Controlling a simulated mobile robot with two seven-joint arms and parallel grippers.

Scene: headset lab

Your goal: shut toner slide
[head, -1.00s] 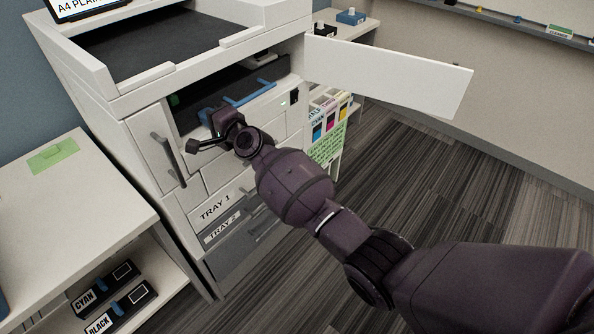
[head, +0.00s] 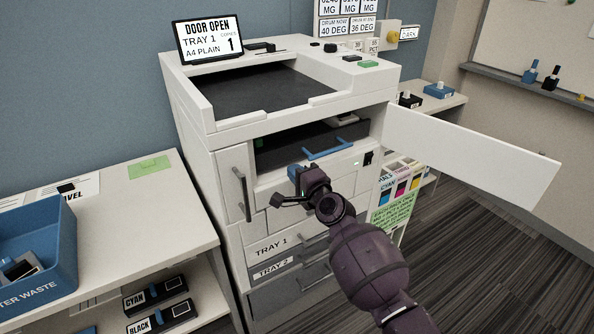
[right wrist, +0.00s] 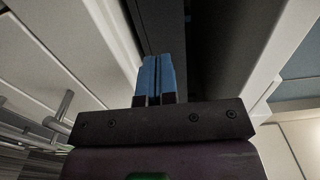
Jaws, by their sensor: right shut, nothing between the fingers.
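The printer's front opening shows a dark toner slide (head: 275,154) with a blue handle bar (head: 328,149) on its front. How far the slide stands out is hard to tell. My right gripper (head: 294,173) is at the lower left of the opening, left of and just below the handle, apart from it in the picture. Its blue fingers (right wrist: 157,78) are together and empty in the right wrist view, pointing along a dark surface beside a white panel edge. My left gripper is not in view.
The white front door (head: 470,155) stands open to the right. The printer screen (head: 208,38) reads DOOR OPEN. A left bench (head: 150,215) holds a blue waste bin (head: 40,245). A small left door (head: 236,180) with a grey handle is beside the opening.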

